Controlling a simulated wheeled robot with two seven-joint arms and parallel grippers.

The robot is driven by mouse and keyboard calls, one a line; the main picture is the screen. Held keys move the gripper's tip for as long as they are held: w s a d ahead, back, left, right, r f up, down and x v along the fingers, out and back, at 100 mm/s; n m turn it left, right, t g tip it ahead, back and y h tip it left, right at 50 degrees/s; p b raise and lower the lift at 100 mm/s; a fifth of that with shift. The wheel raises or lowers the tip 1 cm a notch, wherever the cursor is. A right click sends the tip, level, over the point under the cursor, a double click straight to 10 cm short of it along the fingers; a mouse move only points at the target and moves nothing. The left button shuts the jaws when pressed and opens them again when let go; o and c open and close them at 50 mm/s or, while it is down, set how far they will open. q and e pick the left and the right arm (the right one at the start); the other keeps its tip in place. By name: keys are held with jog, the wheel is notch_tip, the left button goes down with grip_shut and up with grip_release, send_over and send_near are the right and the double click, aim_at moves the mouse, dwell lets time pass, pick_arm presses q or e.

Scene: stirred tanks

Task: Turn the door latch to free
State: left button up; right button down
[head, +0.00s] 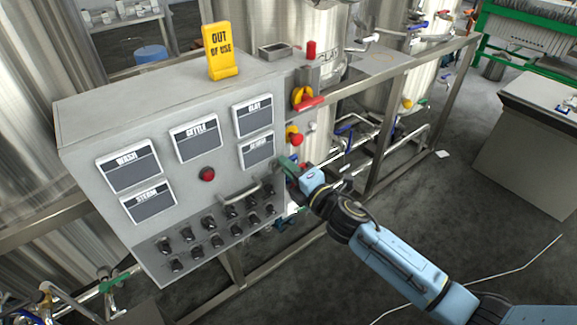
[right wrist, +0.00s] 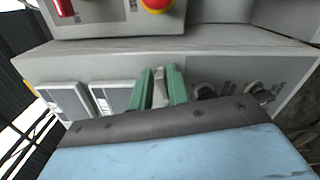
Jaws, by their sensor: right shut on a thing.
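My right gripper (head: 284,164) reaches in from the lower right to the right end of the grey control cabinet (head: 90,120). In the right wrist view its two green fingers (right wrist: 161,88) stand upright on either side of a small pale grey latch (right wrist: 160,92), closed on it. The latch's lower part is hidden behind my gripper body, and its exact angle is hard to tell. In the head view the latch is hidden by the gripper. My left gripper is not in view.
The cabinet front carries labelled plates (head: 130,166), a red button (head: 207,174), a bar handle (head: 238,194) and rows of black knobs (head: 212,224). A yellow "out of use" sign (head: 221,52) stands on top. Red-and-yellow switches (head: 303,97) sit just beyond my gripper. Steel tanks stand behind.

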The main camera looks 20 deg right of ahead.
jog(key=shift+s+a+f+m, duration=0.1)
jog(key=shift+f+m, duration=0.05)
jog(key=shift+m, duration=0.4)
jog(key=shift+a+f+m, duration=0.1)
jog(key=shift+f+m, duration=0.05)
jog(key=shift+m, duration=0.4)
jog(key=c, duration=1.5)
grip_release()
jog(key=shift+r, duration=0.1)
jog(key=shift+d, duration=0.1)
jog(key=v, duration=1.3)
jog(key=shift+s+b, duration=0.1)
jog(key=shift+b, duration=0.3)
